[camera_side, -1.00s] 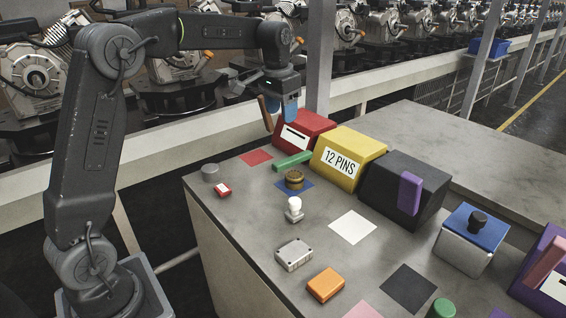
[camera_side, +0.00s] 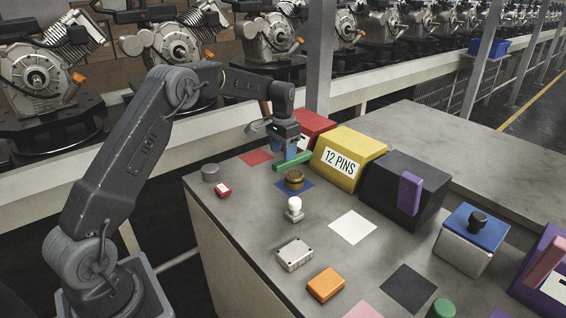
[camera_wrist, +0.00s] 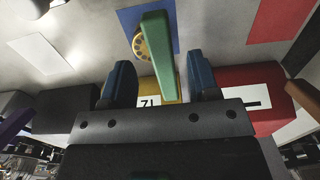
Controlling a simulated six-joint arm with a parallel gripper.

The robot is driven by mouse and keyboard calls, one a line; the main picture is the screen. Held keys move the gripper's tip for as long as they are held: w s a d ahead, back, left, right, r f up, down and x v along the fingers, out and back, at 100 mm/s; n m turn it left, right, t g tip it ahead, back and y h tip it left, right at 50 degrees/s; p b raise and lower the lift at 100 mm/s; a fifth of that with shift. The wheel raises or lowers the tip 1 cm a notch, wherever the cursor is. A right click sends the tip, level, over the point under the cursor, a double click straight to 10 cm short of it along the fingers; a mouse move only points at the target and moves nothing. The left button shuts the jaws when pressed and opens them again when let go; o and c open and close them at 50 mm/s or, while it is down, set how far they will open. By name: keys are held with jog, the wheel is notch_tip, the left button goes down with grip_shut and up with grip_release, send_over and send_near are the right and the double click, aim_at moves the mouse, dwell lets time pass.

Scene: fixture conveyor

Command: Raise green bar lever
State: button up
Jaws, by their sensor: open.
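The green bar lever (camera_side: 292,161) sticks out low from the front of the yellow box marked "12 PINS" (camera_side: 347,157), beside the red box. In the wrist view the green bar (camera_wrist: 158,56) runs lengthwise between two blue fingertips. My gripper (camera_side: 290,150) is open, just above the bar in the side view. In the wrist view the fingers of my gripper (camera_wrist: 160,85) stand apart on either side of the bar, with gaps visible. Whether the fingertips reach below the bar cannot be told.
The red box (camera_side: 316,125) stands close behind my gripper. A round brass piece (camera_side: 294,180) sits on a blue square (camera_side: 306,192) near the bar. A white knob (camera_side: 294,207) stands in front. A black box with a purple lever (camera_side: 410,193) is at the right.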

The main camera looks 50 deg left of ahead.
aim_at(283, 162)
jog(key=shift+f, duration=2.25)
grip_shut()
